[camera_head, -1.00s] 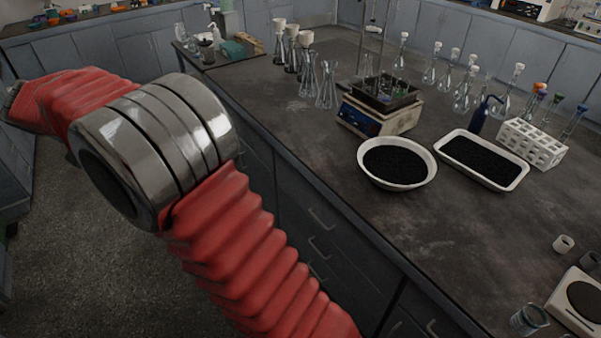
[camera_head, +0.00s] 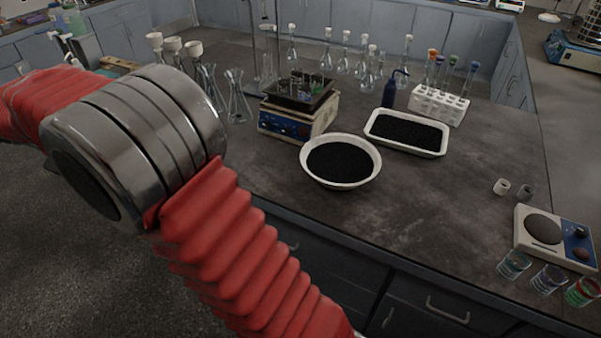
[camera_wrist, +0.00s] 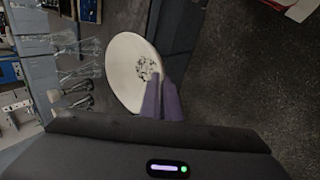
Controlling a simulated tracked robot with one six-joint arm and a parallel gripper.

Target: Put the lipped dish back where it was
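My gripper (camera_wrist: 161,92) shows there as two purple-grey fingers close together at the dish's lower right rim, and looks shut on that rim. The exact grip is hard to see. My gripper and this dish are out of the head view, which shows only my red-sleeved arm at left.
On the dark bench (camera_head: 420,210) stand a round white bowl (camera_head: 374,168) and a rectangular white tray (camera_head: 440,149), both holding black grains. Behind are a hot plate (camera_head: 290,120), glass flasks and a test tube rack (camera_head: 438,106). A small balance (camera_head: 540,230) and beakers are at right. The bench's front middle is clear.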

